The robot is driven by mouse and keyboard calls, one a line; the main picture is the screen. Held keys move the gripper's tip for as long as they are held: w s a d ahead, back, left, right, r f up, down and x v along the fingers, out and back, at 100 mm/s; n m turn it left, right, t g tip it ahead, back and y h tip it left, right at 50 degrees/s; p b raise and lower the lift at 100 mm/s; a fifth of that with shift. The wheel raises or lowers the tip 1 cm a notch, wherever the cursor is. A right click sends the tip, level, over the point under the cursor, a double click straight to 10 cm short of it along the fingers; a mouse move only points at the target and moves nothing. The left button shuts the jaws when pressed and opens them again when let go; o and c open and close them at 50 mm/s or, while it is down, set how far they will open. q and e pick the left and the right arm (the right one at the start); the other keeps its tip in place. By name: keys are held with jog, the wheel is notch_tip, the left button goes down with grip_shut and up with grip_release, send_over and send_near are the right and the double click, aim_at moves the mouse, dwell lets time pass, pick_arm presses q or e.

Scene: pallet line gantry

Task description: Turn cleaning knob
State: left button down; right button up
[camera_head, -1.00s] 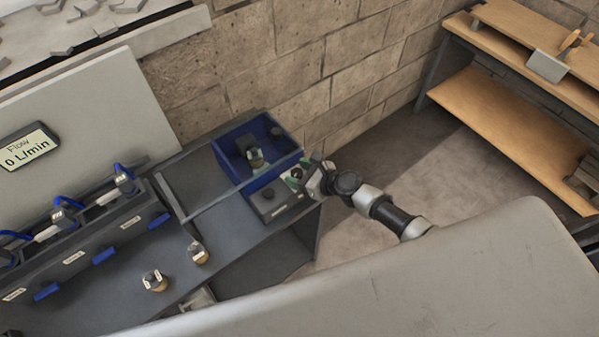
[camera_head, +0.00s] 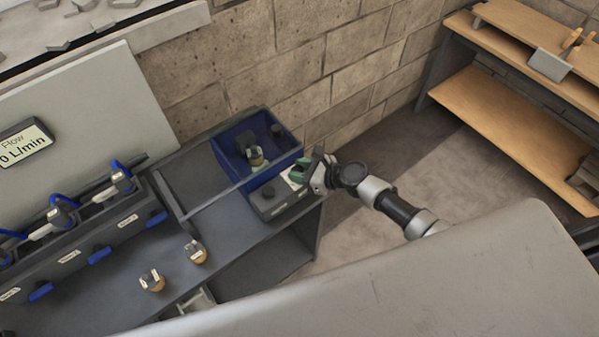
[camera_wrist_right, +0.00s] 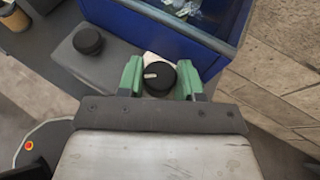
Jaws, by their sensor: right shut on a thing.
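A black round knob (camera_wrist_right: 159,77) with a pale pointer mark sits between the green fingers of my right gripper (camera_wrist_right: 160,78) in the right wrist view. The fingers are shut on it. In the head view my right gripper (camera_head: 301,172) is at the right end of the grey control box (camera_head: 284,203), and the arm hides that knob. A second black knob (camera_wrist_right: 88,40) is on the same box to the left; it also shows in the head view (camera_head: 268,192). I cannot read which label belongs to which knob. My left gripper is not in view.
A blue open bin (camera_head: 232,165) with a part inside stands behind the box. Two small brass-coloured fittings (camera_head: 196,252) (camera_head: 152,280) stand on the dark bench. A flow display (camera_head: 24,143) reads 0 L/min. A wooden shelf (camera_head: 515,120) is at the right.

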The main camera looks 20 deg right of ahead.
jog(key=n+g+y+b, duration=0.1)
jog(key=b, duration=0.1)
jog(key=n+g+y+b, duration=0.1)
jog(key=n+g, duration=0.1)
jog(key=shift+w+d+f+b, duration=0.1)
jog(key=shift+w+f+b, duration=0.05)
jog(key=shift+f+b, duration=0.2)
jog(key=n+g+b, duration=0.1)
jog(key=n+g+y+b, duration=0.1)
jog(key=n+g, duration=0.1)
jog(key=n+g+b, duration=0.1)
jog(key=g+b, duration=0.1)
jog(key=shift+w+r+n+y, duration=0.1)
jog(key=shift+r+n+y, duration=0.2)
jog(key=o, duration=0.9)
jog(key=shift+r, duration=0.2)
